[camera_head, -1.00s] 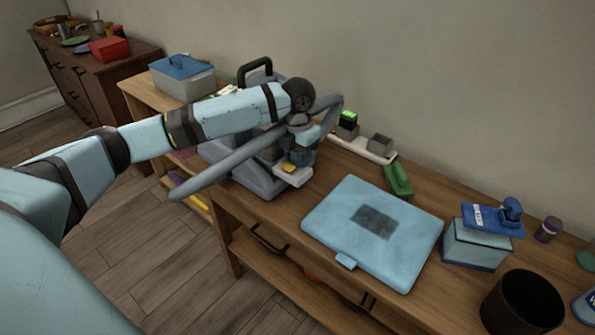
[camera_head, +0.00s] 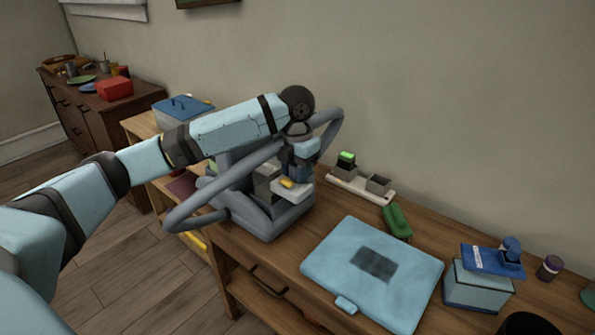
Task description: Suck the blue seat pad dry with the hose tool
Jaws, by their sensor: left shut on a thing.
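The light blue seat pad (camera_head: 325,252) lies flat on the wooden bench. It has a dark patch (camera_head: 374,264) in its middle. My left gripper (camera_head: 301,158) points down, left of and behind the pad in the picture, in front of the grey machine (camera_head: 268,218). It is shut on the hose tool (camera_head: 303,187), a pale head with a yellow part; the fingertips are largely hidden. The grey hose (camera_head: 215,182) loops from the tool past my arm to the machine. The tool is apart from the pad. My right gripper is out of view.
Behind the pad are a green brush-like item (camera_head: 397,222) and a white tray (camera_head: 352,187) with small blocks. Right of it stand a blue-lidded box (camera_head: 477,287), a small jar (camera_head: 549,267) and a dark pot (camera_head: 530,324). The wall closes the back.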

